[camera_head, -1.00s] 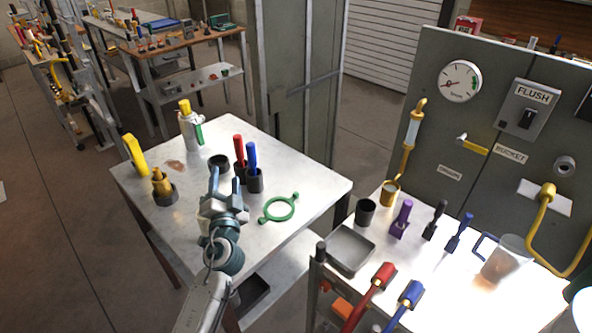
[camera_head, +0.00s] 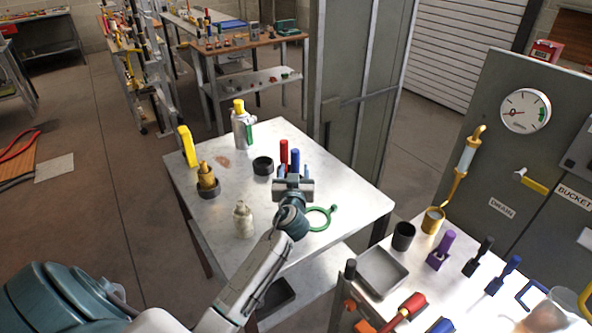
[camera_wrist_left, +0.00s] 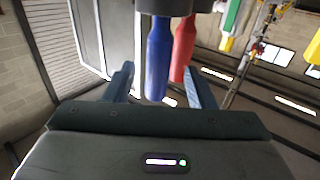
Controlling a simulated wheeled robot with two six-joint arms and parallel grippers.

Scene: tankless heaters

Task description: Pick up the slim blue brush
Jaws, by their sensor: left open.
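The slim blue brush (camera_head: 295,157) stands handle-up beside a red brush (camera_head: 284,150) on the steel table. My left gripper (camera_head: 293,174) is open just in front of them and hides their holders in the head view. In the left wrist view, which looks upside down, the blue handle (camera_wrist_left: 158,60) lies between the open fingers (camera_wrist_left: 158,75). The red handle (camera_wrist_left: 183,48) is close beside it, near the other finger. No finger visibly grips either handle. My right gripper is not in view.
The steel table (camera_head: 345,195) also bears a green ring (camera_head: 320,225), a black cup (camera_head: 263,165), a pale bottle (camera_head: 243,220), a brass piece (camera_head: 206,176) and a yellow-topped can (camera_head: 241,128). Another blue brush (camera_head: 505,274) stands on the right bench.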

